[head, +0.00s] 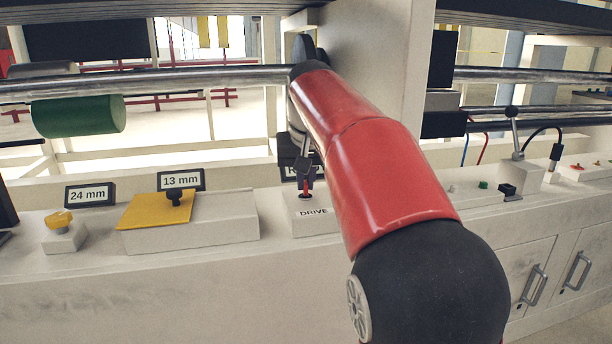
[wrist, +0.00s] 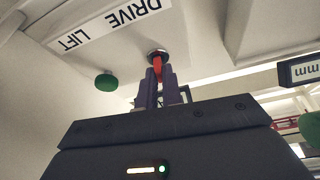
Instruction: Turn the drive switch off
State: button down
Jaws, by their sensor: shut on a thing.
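The drive switch is a red lever (head: 306,188) on a white box (head: 312,219) labelled DRIVE, at the middle of the bench in the head view. In the wrist view the lever (wrist: 158,66) rises from a round metal collar beside the DRIVE label (wrist: 133,11), which appears upside down. My gripper (head: 304,176) comes down on the lever from above. In the wrist view its purple fingers (wrist: 158,88) are shut around the lever's end. My red arm hides the right part of the box and part of a sign behind it.
To the left stand a yellow plate (head: 150,211) with a dark knob, signs reading 24 mm (head: 90,195) and 13 mm (head: 181,180), and a yellow knob (head: 58,219). A green roller (head: 78,116) hangs above. To the right is a black-knobbed lever (head: 515,130). A green button (wrist: 106,82) is near the LIFT label.

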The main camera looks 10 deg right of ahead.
jog(key=m+p, duration=0.1)
jog(key=m, duration=0.1)
jog(key=m+h+p, duration=0.1)
jog(key=m, duration=0.1)
jog(key=shift+a+r+g+h+p, duration=0.15)
jog(key=shift+g+h+p, duration=0.15)
jog(key=shift+g, duration=0.1)
jog(key=m+g+h+p, duration=0.1)
jog(key=m+p, duration=0.2)
jog(key=m, duration=0.1)
jog(key=shift+w+m, duration=0.15)
jog(key=shift+m, duration=0.25)
jog(key=m+g+h+p, duration=0.1)
jog(key=m+p, duration=0.1)
jog(key=m, duration=0.1)
jog(key=shift+w+a+m+p, duration=0.1)
jog(key=shift+m+p, duration=0.2)
jog(key=shift+p, duration=0.05)
jog(key=shift+w+m+g+p, duration=0.1)
jog(key=shift+m+g+p, duration=0.95)
jog(key=shift+m, duration=0.95)
jog(key=c, duration=1.6)
grip_release()
jog(key=shift+o, duration=0.2)
